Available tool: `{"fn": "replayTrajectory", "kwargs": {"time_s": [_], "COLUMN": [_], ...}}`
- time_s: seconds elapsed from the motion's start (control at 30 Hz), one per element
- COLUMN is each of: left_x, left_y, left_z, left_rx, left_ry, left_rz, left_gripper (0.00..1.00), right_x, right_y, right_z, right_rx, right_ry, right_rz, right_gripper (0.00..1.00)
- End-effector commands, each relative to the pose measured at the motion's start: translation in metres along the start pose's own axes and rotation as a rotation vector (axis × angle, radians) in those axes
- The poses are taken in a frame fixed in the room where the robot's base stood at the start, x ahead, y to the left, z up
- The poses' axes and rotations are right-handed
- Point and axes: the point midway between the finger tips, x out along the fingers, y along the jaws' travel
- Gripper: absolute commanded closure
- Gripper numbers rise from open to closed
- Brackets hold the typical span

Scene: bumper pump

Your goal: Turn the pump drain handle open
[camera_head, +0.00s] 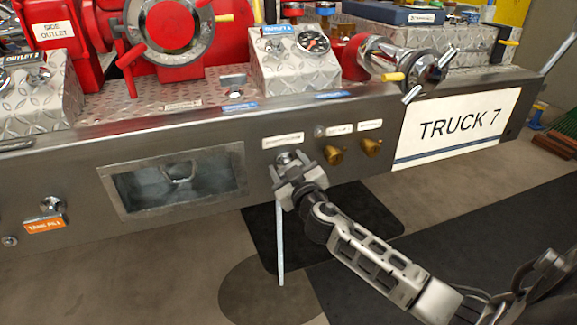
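The pump drain handle (285,157) is a small metal knob on the grey bumper face, under a white label too small to read. My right gripper (288,172) is at it, with its fingers on either side, and looks shut on it. The gripper hides most of the handle, so its exact angle cannot be told. A thin pale stream (280,245), which looks like water, runs straight down from below the gripper to the floor. My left gripper is not in view.
Two brass knobs (334,155) sit just right of the handle, close to my gripper. A recessed window (178,180) is to the left. A TRUCK 7 sign (458,129) is at the right. Red pump parts and gauges stand above. A dark round patch (262,297) lies on the floor.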

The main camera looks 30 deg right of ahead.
Motion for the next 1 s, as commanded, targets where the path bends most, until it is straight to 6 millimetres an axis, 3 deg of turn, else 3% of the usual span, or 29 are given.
{"fn": "replayTrajectory", "kwargs": {"time_s": [0.47,1.0], "left_x": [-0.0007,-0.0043], "left_y": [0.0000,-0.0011], "left_z": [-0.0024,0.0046], "left_rx": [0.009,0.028], "left_ry": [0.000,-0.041], "left_rz": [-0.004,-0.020], "left_gripper": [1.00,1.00], "right_x": [-0.0004,-0.0003], "right_y": [-0.0007,-0.0025], "right_z": [-0.0003,-0.0001], "right_rx": [-0.138,-0.632], "right_ry": [0.000,0.000], "right_rz": [0.001,0.000], "right_gripper": [0.65,0.65]}}
